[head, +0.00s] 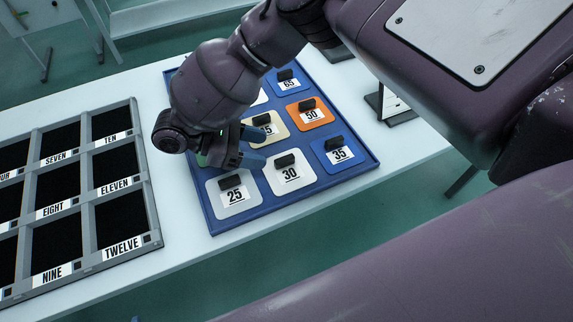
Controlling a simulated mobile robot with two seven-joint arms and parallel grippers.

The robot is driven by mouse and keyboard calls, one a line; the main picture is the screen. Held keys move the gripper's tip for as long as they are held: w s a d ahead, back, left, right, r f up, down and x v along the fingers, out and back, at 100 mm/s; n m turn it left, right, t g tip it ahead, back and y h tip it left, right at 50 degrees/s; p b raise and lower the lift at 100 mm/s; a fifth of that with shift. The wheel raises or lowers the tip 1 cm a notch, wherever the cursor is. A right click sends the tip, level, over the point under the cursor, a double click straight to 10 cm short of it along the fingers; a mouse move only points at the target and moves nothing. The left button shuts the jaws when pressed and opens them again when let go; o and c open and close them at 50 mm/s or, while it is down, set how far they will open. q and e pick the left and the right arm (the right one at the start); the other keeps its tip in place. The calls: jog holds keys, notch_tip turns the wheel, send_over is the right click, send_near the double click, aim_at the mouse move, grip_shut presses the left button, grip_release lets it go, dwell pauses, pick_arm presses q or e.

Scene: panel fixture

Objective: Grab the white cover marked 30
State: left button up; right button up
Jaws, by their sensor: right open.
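The white cover marked 30 (291,175) lies in the front row of the blue tray (268,212), between the covers marked 25 and 35. It has a black handle block on top. My right gripper (258,147) is open and empty, with its blue-grey fingers just up and left of the 30 cover in the picture. It hides part of the tray's middle row. I cannot tell its height above the covers. My left gripper is out of view.
A light grey cover marked 25 (234,192) and a blue cover marked 35 (340,153) flank it. Behind are an orange cover marked 50 (311,114) and a blue one marked 65 (289,84). A grey rack with labelled black compartments (147,188) stands left on the white table (190,235).

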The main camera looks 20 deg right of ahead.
aim_at(286, 159)
jog(key=shift+s+x, duration=0.15)
jog(key=shift+x, duration=1.2)
jog(key=shift+s+x, duration=0.15)
jog(key=shift+x, duration=1.2)
jog(key=shift+a+f, duration=0.1)
jog(key=shift+a, duration=0.1)
grip_shut()
